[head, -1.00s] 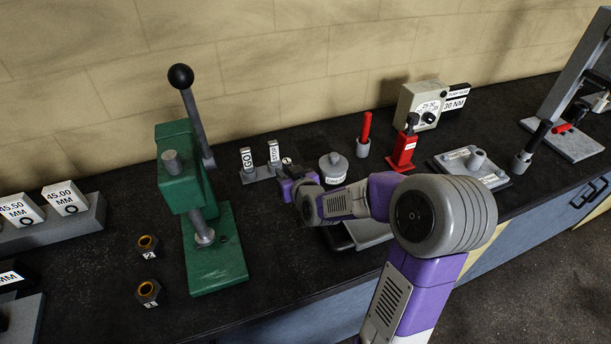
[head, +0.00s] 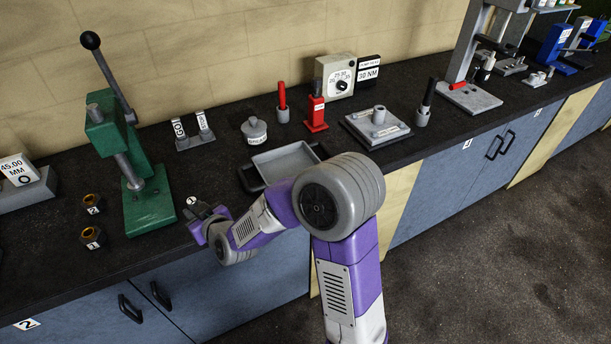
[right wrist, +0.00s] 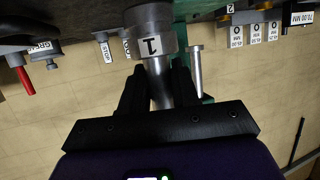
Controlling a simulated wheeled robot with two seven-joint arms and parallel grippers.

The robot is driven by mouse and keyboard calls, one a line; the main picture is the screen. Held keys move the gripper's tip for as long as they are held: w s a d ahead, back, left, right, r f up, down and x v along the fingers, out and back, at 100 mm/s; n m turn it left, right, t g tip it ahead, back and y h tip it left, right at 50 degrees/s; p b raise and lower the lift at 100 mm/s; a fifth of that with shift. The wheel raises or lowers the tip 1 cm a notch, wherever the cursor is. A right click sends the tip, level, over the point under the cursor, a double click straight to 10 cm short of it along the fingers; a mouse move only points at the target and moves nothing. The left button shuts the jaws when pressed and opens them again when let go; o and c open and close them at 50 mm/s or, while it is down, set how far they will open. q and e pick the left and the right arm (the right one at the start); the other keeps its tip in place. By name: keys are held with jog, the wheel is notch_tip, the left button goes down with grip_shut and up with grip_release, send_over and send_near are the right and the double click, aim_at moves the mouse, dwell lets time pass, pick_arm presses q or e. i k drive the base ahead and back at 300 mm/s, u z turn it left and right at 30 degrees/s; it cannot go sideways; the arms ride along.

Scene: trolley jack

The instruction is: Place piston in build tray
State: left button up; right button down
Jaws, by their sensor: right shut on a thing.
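The piston (right wrist: 152,40) is a grey metal part with a wide round body, a narrower stem and a white label "1". My right gripper (right wrist: 157,78) is shut on its stem in the right wrist view. In the head view the gripper (head: 198,218) is near the bench's front edge, left of the tray, and the piston is mostly hidden, with its "1" label showing. The build tray (head: 285,163) appears to be the shallow grey tray with dark handles on the bench. It looks empty, though my arm is close to its front edge. My left gripper is not in view.
A green press (head: 149,207) stands left of the gripper, with two dark nuts (head: 93,203) (head: 93,238) beside it. GO and STOP gauges (head: 193,135), a lidded grey pot (head: 254,130) and a red tool (head: 316,112) stand behind the tray.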

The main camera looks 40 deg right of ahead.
aim_at(274, 173)
jog(key=k, duration=0.65)
jog(key=z, duration=0.8)
jog(key=i, duration=1.2)
jog(key=u, duration=0.15)
